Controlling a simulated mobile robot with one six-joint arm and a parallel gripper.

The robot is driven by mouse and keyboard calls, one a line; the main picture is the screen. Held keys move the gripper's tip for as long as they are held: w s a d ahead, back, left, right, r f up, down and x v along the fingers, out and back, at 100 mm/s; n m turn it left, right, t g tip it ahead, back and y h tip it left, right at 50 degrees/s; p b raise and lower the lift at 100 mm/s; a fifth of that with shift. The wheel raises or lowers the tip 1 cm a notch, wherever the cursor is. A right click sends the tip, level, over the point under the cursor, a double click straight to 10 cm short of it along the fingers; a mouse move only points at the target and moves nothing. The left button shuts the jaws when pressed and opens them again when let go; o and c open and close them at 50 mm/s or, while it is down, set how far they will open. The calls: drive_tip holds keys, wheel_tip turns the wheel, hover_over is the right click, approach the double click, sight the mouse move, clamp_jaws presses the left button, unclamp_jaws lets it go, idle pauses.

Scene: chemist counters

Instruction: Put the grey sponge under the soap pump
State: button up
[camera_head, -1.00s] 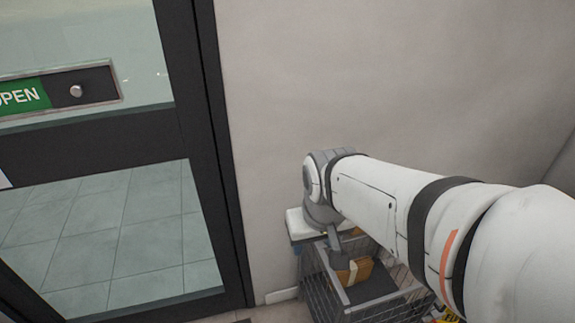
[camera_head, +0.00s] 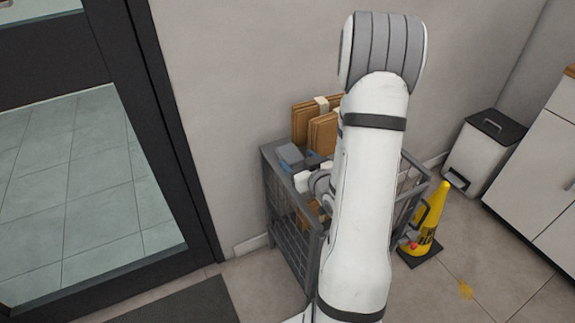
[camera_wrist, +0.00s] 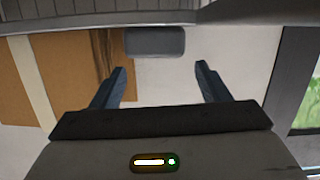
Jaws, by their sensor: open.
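My gripper (camera_wrist: 162,72) is open in the wrist view, its two dark blue fingers spread wide with nothing between them. A small dark grey rounded block (camera_wrist: 155,41) lies ahead of the fingertips, apart from them. It may be the grey sponge, but I cannot tell for sure. In the head view my arm reaches down over a wire cage, and my gripper is largely hidden behind it. No soap pump shows in either view.
The grey wire cage (camera_head: 284,232) stands against the wall and holds brown cardboard boxes (camera_head: 304,120). A yellow floor sign (camera_head: 433,215) and a white pedal bin (camera_head: 485,150) stand to the right. A dark-framed glass door (camera_head: 60,180) is at left, near a dark mat (camera_head: 180,303).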

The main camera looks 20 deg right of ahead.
sight(291, 153)
drive_tip(key=shift+s+d+f+m+t+b, duration=0.2)
drive_tip(key=shift+s+f+t+b, duration=0.1)
drive_tip(key=shift+f+t, duration=0.2)
drive_tip(key=shift+s+d+f+m+t+b, duration=0.15)
drive_tip(key=shift+s+f+t+b, duration=0.15)
drive_tip(key=shift+f+t, duration=0.2)
drive_tip(key=w, duration=0.3)
drive_tip(key=w+b, duration=0.1)
drive_tip(key=w, duration=0.3)
drive_tip(key=shift+w+a+f, duration=0.1)
drive_tip(key=shift+w+a, duration=0.1)
drive_tip(key=shift+w, duration=0.1)
drive_tip(key=shift+c, duration=0.3)
drive_tip(key=c, duration=0.7)
drive_tip(key=shift+c, duration=0.2)
